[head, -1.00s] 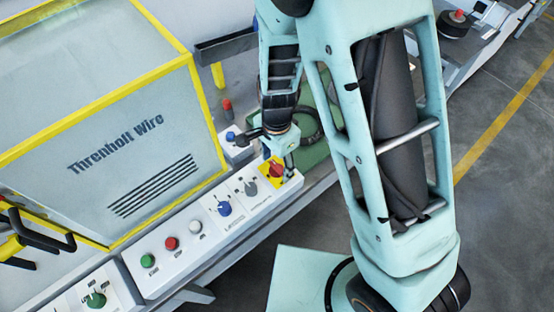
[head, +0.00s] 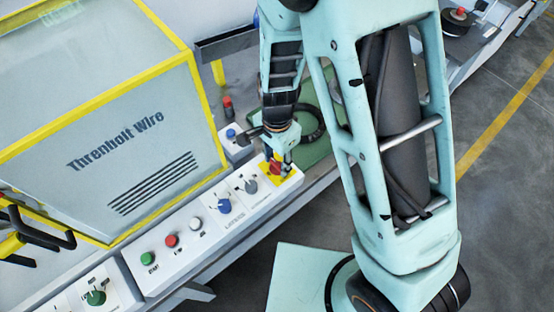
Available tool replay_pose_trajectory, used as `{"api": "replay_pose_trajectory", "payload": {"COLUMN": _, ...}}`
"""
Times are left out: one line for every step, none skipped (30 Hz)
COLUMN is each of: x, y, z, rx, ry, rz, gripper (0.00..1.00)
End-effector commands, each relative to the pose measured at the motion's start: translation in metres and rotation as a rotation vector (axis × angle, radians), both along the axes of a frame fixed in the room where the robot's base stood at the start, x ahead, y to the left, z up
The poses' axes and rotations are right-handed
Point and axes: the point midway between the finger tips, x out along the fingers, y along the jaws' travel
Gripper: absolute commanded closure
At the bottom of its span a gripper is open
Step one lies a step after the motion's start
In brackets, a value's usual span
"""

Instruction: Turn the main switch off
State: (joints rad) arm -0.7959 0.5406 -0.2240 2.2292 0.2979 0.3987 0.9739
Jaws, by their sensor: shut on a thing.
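The main switch (head: 275,168) is a red rotary knob on a yellow plate at the right end of the white control panel (head: 190,264) in the head view. My gripper (head: 277,162) reaches down to it from above, with its fingers around the red knob, and is shut on it. The fingers and wrist hide part of the knob, so its exact angle is hard to tell.
Left along the panel are a grey selector (head: 250,186), a blue selector (head: 223,206), and white (head: 195,223), red (head: 171,240) and green (head: 148,258) buttons. A yellow-framed guard (head: 120,150) stands behind the panel. Open floor lies to the right.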

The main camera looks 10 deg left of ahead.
Motion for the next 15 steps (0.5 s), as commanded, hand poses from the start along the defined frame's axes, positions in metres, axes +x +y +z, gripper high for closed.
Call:
{"api": "replay_pose_trajectory", "payload": {"x": 0.0, "y": 0.0003, "z": -0.0006, "rx": 0.001, "ry": 0.0, "rz": 0.024, "gripper": 0.87}}
{"api": "replay_pose_trajectory", "payload": {"x": 0.0001, "y": 0.0, "z": -0.0007, "rx": 0.001, "ry": 0.0, "rz": 0.04, "gripper": 0.87}}
{"api": "replay_pose_trajectory", "payload": {"x": 0.0003, "y": -0.0001, "z": -0.0008, "rx": 0.001, "ry": 0.0, "rz": 0.065, "gripper": 0.87}}
{"api": "replay_pose_trajectory", "payload": {"x": 0.0003, "y": -0.0001, "z": -0.0009, "rx": 0.001, "ry": 0.0, "rz": 0.085, "gripper": 0.87}}
{"api": "replay_pose_trajectory", "payload": {"x": 0.0002, "y": 0.0001, "z": -0.001, "rx": 0.001, "ry": 0.0, "rz": 0.108, "gripper": 0.87}}
{"api": "replay_pose_trajectory", "payload": {"x": 0.0002, "y": 0.0002, "z": -0.001, "rx": 0.001, "ry": 0.0, "rz": 0.141, "gripper": 0.87}}
{"api": "replay_pose_trajectory", "payload": {"x": 0.0002, "y": 0.0004, "z": -0.001, "rx": 0.002, "ry": 0.0, "rz": 0.166, "gripper": 0.87}}
{"api": "replay_pose_trajectory", "payload": {"x": 0.0003, "y": 0.0003, "z": -0.0011, "rx": 0.002, "ry": 0.0, "rz": 0.192, "gripper": 0.87}}
{"api": "replay_pose_trajectory", "payload": {"x": 0.0005, "y": 0.0, "z": -0.0011, "rx": 0.002, "ry": -0.001, "rz": 0.229, "gripper": 0.87}}
{"api": "replay_pose_trajectory", "payload": {"x": 0.0003, "y": 0.0001, "z": -0.0013, "rx": 0.002, "ry": 0.0, "rz": 0.256, "gripper": 0.87}}
{"api": "replay_pose_trajectory", "payload": {"x": 0.0001, "y": 0.0003, "z": -0.0014, "rx": 0.001, "ry": 0.0, "rz": 0.285, "gripper": 0.87}}
{"api": "replay_pose_trajectory", "payload": {"x": 0.0001, "y": 0.0, "z": -0.0015, "rx": 0.001, "ry": 0.0, "rz": 0.324, "gripper": 0.87}}
{"api": "replay_pose_trajectory", "payload": {"x": 0.0001, "y": 0.0, "z": -0.0016, "rx": 0.001, "ry": 0.0, "rz": 0.352, "gripper": 0.87}}
{"api": "replay_pose_trajectory", "payload": {"x": 0.0002, "y": 0.0, "z": -0.0016, "rx": 0.001, "ry": 0.0, "rz": 0.38, "gripper": 0.87}}
{"api": "replay_pose_trajectory", "payload": {"x": 0.0003, "y": 0.0002, "z": -0.0016, "rx": 0.001, "ry": 0.0, "rz": 0.419, "gripper": 0.87}}
